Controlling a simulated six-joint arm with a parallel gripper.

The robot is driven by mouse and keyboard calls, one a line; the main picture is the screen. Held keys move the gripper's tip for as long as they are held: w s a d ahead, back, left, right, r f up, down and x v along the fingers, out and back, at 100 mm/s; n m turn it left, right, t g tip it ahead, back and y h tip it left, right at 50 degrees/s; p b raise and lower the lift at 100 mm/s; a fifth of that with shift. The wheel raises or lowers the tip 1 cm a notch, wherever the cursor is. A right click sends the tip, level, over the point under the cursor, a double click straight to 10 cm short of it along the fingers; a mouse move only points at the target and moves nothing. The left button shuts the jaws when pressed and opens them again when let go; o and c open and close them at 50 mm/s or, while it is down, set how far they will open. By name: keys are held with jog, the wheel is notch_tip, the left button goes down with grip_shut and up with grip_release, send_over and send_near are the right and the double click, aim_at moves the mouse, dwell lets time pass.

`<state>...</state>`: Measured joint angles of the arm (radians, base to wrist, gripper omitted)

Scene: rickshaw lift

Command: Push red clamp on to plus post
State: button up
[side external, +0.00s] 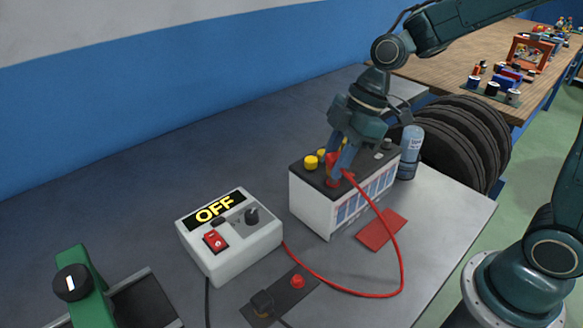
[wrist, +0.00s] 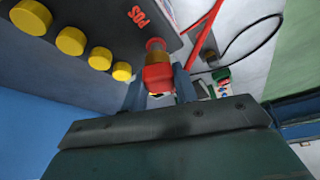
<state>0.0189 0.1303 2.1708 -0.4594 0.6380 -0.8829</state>
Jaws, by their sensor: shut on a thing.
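The red clamp (side external: 333,159) is between the fingers of my gripper (side external: 341,168), which is shut on it over the near-left part of the battery top. The battery (side external: 310,200) is a white box with a dark top and yellow caps. The clamp and post line up and overlap in that view; I cannot tell how far the clamp is on. In the side view, my fingers hide the post.
A red cable (side external: 401,262) loops from the clamp to the charger (side external: 235,255), whose display reads OFF. A black clamp (side external: 262,302) lies on a dark pad in front. A red card (side external: 381,230), a blue bottle (side external: 409,150) and stacked tyres (side external: 460,135) stand around the battery.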

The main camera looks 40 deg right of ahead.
jog(key=shift+r, duration=0.45)
jog(key=shift+f, duration=1.35)
dwell(3.0)
jog(key=o, duration=1.3)
jog(key=shift+r, duration=0.1)
jog(key=shift+r, duration=3.4)
jog(key=shift+s+r, duration=0.1)
